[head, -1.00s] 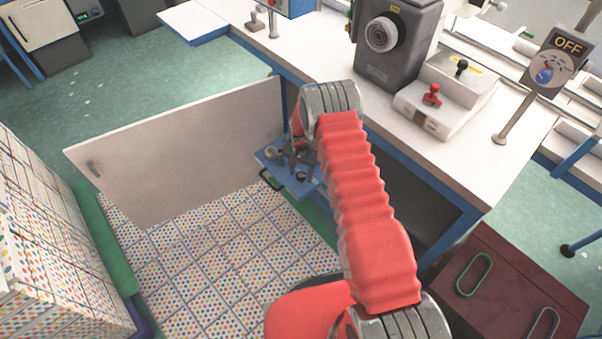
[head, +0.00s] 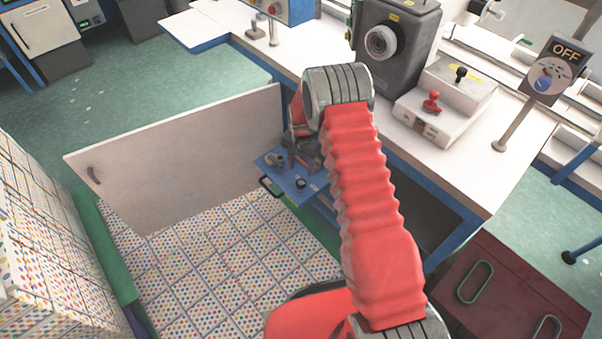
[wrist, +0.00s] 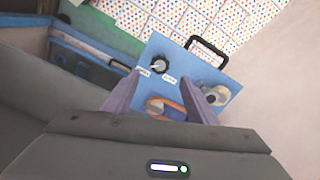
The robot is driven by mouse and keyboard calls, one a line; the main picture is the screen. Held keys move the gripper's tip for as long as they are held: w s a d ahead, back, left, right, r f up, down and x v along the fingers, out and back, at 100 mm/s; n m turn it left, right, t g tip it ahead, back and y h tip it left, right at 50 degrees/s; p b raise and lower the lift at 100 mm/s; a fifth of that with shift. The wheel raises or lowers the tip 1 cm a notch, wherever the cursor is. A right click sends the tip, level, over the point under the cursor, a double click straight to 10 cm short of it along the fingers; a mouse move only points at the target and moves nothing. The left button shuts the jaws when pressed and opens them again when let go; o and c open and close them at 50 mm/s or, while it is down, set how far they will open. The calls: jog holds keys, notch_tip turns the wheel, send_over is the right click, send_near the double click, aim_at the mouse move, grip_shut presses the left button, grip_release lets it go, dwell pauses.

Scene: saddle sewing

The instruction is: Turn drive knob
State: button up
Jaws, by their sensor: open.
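A blue panel (head: 285,180) with a black handle sits low beside the open white door. A black knob (head: 300,184) stands on it, and a grey metallic round fitting (head: 272,160) sits to its left. In the wrist view the panel (wrist: 192,60) shows the black knob (wrist: 160,64), the metallic fitting (wrist: 214,96) and an orange-and-grey part (wrist: 166,108). Small white labels there are unreadable, so I cannot tell which part is the drive knob. My gripper (wrist: 158,80) is open above the panel, apart from the knob, with nothing held.
The open white door (head: 185,155) stands left of the panel. The white worktop (head: 440,145) carries a dark grey machine (head: 395,50) and a box with a red knob (head: 425,115). A dark red cabinet (head: 510,295) stands at lower right.

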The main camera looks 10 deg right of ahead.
notch_tip(320, 180, up, 5)
jog(key=shift+f, duration=0.15)
dwell(0.7)
jog(key=s+n+g, duration=0.1)
jog(key=s+n, duration=0.2)
jog(key=s, duration=0.4)
jog(key=s+r+n+t, duration=0.1)
jog(key=s+r+t, duration=0.1)
jog(key=s+r, duration=0.8)
jog(key=s+r+n+t, duration=0.2)
jog(key=s+r, duration=0.8)
jog(key=r, duration=0.7)
jog(key=s+r+n+t, duration=0.2)
jog(key=s+r, duration=0.8)
jog(key=r, duration=0.3)
jog(key=shift+r+t, duration=0.3)
jog(key=shift+r, duration=0.1)
